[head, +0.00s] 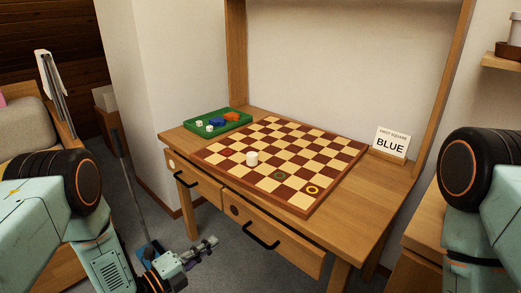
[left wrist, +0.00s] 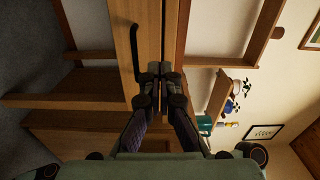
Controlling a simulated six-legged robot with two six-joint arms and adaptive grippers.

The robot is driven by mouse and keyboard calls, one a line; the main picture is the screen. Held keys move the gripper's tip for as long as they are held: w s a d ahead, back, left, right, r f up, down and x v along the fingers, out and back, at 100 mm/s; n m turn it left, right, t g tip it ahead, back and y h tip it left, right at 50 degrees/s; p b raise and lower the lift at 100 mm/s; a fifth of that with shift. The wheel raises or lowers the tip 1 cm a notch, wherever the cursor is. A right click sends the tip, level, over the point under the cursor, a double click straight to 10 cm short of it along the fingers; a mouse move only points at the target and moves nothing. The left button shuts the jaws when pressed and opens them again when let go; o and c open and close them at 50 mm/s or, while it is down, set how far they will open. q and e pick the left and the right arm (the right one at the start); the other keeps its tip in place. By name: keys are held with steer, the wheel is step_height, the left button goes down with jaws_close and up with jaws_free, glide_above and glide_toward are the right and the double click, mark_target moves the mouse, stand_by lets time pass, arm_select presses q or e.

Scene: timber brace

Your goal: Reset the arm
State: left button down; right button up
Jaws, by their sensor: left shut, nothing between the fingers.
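My left arm comes in from the left in the head view. My left gripper (head: 207,247) is low in front of the desk, below the drawers and apart from them. The left wrist view shows the gripper (left wrist: 160,72) with its two fingers together and nothing between them. My right arm shows only as a link at the right edge of the head view, and its gripper is out of the picture.
A wooden desk (head: 375,200) holds a checkered board (head: 270,130) with a white piece (head: 252,158), a green tray (head: 190,133) and a BLUE sign (head: 391,144). Two drawer fronts with dark handles (head: 262,236) face me. Grey floor lies around the left gripper.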

arm_select(q)
steer(key=s+a+f+n+g+y+p, duration=0.25)
steer(key=s+f+n+g+y, duration=0.5)
steer(key=s+f+n, duration=0.9)
steer(key=s+a+r+n+g+y+p, duration=0.1)
steer(key=s+r+n+g, duration=0.2)
steer(key=s, duration=0.6)
steer(key=s+a+r+n+g+y+p, duration=0.1)
steer(key=s+r+n+g+y+p, duration=0.1)
steer(key=s+r+n, duration=0.4)
steer(key=s+r+g, duration=0.1)
steer(key=s+r, duration=0.1)
steer(key=s, duration=0.1)
steer(key=shift+s+a+r+g, duration=0.2)
steer(key=shift+s+g, duration=0.1)
steer(key=shift+g, duration=0.05)
steer(key=shift+y, duration=0.25)
